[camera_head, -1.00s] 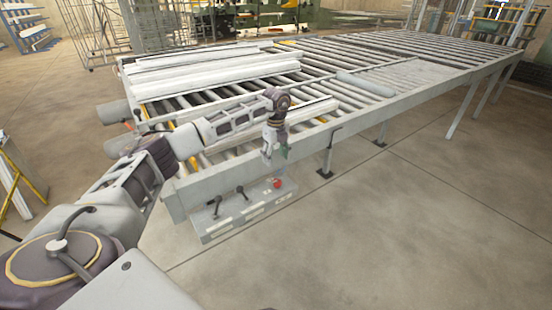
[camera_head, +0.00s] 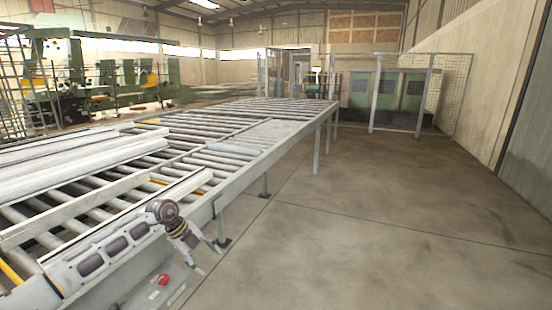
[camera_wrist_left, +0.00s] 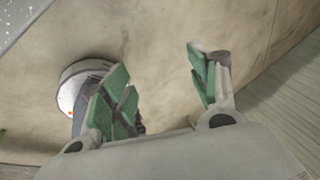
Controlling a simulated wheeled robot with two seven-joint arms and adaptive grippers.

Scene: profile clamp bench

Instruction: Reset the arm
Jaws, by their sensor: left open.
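My left arm reaches in from the lower left of the head view. My left gripper (camera_head: 208,258) hangs beside the roller bench's near edge, right of the control panel (camera_head: 150,296) and its red button (camera_head: 163,279). In the left wrist view its two green-padded fingers (camera_wrist_left: 158,66) stand apart with nothing between them; the floor shows behind. The panel's levers are hidden or out of frame. My right gripper does not show.
The roller bench (camera_head: 262,138) runs away to the back, with long pale profiles (camera_head: 75,152) at its left. Its legs (camera_head: 317,150) stand on the right side. Open floor (camera_head: 380,230) lies to the right. Fence panels (camera_head: 405,98) stand behind.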

